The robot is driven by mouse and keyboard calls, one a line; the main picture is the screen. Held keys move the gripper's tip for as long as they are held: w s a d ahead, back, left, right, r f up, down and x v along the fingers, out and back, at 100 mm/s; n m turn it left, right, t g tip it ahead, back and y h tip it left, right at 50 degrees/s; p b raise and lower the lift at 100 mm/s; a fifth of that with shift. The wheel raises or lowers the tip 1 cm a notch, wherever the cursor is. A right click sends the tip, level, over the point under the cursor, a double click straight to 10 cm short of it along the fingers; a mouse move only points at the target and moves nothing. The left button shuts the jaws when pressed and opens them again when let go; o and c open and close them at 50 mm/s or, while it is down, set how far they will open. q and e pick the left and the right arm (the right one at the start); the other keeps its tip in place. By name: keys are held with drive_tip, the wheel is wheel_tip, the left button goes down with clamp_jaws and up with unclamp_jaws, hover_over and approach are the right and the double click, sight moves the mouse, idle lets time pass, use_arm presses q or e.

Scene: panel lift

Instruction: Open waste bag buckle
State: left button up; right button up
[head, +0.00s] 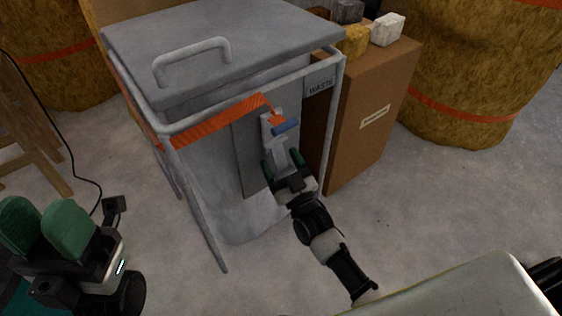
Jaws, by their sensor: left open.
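The waste bag is a grey bag hanging in a metal frame stand (208,268) with a grey lid (190,40). My left gripper (44,224) is open and empty at the lower left, away from the bag.
A brown cabinet (372,115) with blocks on top stands right of the frame. A WASTE label (320,84) is on the frame's right side. Straw-coloured bales (465,75) stand behind. A wooden stool (30,140) and a black cable are at the left. The floor in front is clear.

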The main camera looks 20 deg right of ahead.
drive_tip(key=c, duration=0.3)
